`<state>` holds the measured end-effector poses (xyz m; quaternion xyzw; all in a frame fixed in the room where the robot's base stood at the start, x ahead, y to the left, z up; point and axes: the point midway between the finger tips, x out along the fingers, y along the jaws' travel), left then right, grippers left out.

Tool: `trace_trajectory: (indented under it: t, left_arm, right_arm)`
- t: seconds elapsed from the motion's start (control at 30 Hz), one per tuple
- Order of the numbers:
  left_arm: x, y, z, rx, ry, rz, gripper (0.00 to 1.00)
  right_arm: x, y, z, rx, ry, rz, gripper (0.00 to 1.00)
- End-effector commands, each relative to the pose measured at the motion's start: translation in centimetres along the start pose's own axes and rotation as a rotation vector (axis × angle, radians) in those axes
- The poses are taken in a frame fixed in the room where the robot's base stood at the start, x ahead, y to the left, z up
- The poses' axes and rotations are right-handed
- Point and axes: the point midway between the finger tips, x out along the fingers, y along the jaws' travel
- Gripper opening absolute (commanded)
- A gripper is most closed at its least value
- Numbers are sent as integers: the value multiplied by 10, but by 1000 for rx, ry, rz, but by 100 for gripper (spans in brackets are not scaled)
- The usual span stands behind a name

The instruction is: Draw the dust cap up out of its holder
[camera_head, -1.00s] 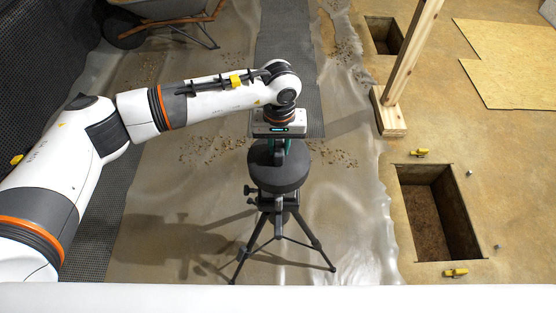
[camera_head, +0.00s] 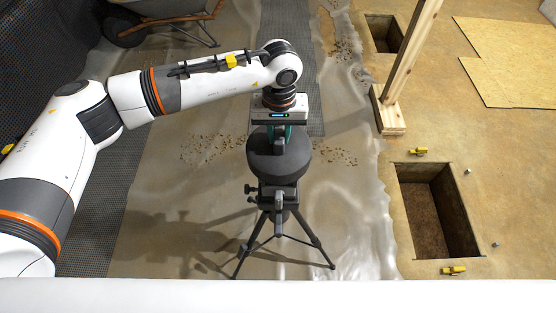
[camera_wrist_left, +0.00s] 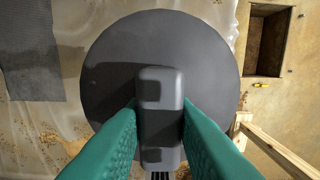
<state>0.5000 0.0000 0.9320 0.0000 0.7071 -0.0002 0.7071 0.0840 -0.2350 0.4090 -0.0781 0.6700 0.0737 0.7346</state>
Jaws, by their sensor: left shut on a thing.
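The dust cap is a round dark grey disc (camera_head: 265,165) with a raised grey grip, seen from above in the head view. It also fills the middle of the left wrist view (camera_wrist_left: 110,75). My left gripper (camera_head: 279,134) points down over it, its green fingers shut on the cap's upright grip (camera_wrist_left: 160,120). The holder (camera_head: 279,196) is the top of a black tripod directly below the cap. The cap hides the seat, so I cannot tell whether its lower end is clear of it. My right gripper is not in view.
The tripod's legs (camera_head: 240,262) spread over plastic sheeting (camera_head: 180,235). A wooden post on a block (camera_head: 390,115) and an open rectangular pit (camera_head: 437,210) lie to the right. A wheelbarrow (camera_head: 165,12) stands at the back left. The space around the cap looks free.

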Motion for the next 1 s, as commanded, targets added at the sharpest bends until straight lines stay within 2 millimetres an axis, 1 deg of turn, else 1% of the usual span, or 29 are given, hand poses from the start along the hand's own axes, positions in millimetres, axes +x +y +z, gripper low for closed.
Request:
trace_trajectory:
  t: [0.37,1.0]
  left_arm:
    - [-2,0,0,0,-1,0,5]
    - [-38,0,0,0,-1,0,5]
  right_arm:
    - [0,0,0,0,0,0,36]
    - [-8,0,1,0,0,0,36]
